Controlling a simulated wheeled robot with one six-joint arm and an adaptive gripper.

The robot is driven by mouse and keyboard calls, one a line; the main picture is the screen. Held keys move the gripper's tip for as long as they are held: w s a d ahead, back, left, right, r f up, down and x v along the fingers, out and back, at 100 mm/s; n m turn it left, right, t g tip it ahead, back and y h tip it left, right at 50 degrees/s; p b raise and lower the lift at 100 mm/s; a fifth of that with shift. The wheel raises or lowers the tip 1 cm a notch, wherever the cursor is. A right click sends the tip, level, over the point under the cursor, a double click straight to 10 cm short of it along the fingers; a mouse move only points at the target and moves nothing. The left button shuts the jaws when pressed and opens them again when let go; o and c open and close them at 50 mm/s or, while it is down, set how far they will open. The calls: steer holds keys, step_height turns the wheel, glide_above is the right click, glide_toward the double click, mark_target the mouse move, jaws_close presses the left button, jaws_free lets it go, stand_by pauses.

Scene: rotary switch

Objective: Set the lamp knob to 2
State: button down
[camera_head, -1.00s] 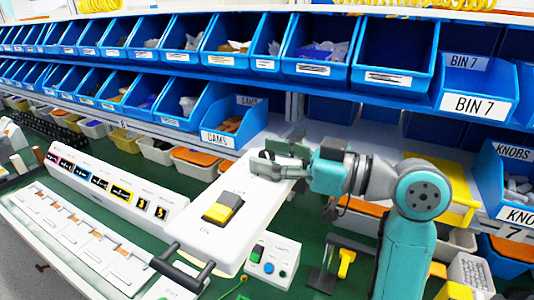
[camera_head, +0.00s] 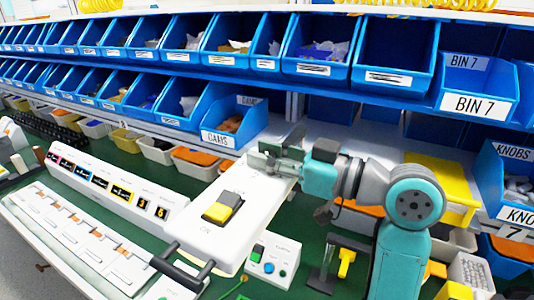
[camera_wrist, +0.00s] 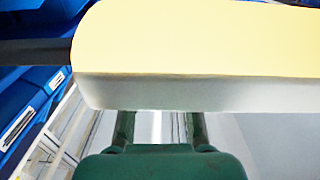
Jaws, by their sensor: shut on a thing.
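A long white switch panel (camera_head: 262,205) with a yellow rocker switch (camera_head: 222,208) slopes up toward the bins. My gripper (camera_head: 268,158) is at the panel's far upper end, its fingers shut on the lamp knob. The fingers and wrist hide the knob in the head view, so its pointer and scale marks cannot be read. In the wrist view my green fingers (camera_wrist: 160,122) reach under a large cream-and-white body. I cannot tell from that view which part this body is.
A white box (camera_head: 115,188) with coloured labels and two small number windows stands left of the panel. A black handle (camera_head: 180,264) is at the panel's near end. Rows of blue bins (camera_head: 393,55) stand behind. A small button box (camera_head: 272,262) stands in front.

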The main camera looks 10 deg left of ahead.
steer(key=shift+m+t+h, duration=1.4)
steer(key=shift+m+t, duration=0.3)
steer(key=shift+t, duration=0.8)
steer(key=c, duration=0.9)
jaws_free()
steer(key=shift+o, duration=0.2)
steer(key=v, duration=0.7)
steer(key=shift+d, duration=0.25)
steer(key=shift+s, duration=0.15)
